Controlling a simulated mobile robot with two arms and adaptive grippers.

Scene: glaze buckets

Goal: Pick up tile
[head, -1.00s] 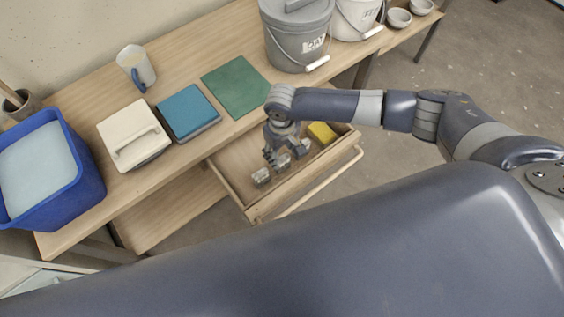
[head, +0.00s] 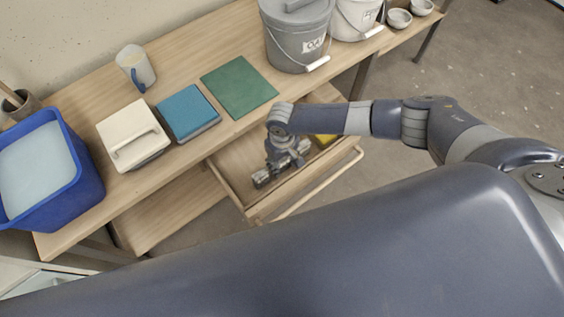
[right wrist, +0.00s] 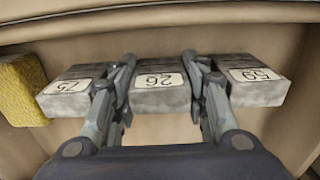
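Three grey, block-like tiles with white number labels stand in a row in the open drawer (head: 230,178). In the right wrist view they are a left tile (right wrist: 62,98), a middle tile (right wrist: 160,98) and a right tile (right wrist: 262,90). My right gripper (right wrist: 160,60) reaches down into the drawer with one finger on each side of the middle tile, in the gaps to its neighbours. The fingers look open around it; firm contact does not show. In the head view the right gripper (head: 286,160) covers part of the row. My left gripper is not in view.
A yellow sponge (right wrist: 22,88) lies in the drawer beside the left tile. The drawer's handle bar (head: 318,183) runs along its front. On the worktop are a green mat (head: 238,87), a blue block (head: 187,110), a white lidded box (head: 130,130), a blue tub (head: 75,200) and buckets (head: 295,40).

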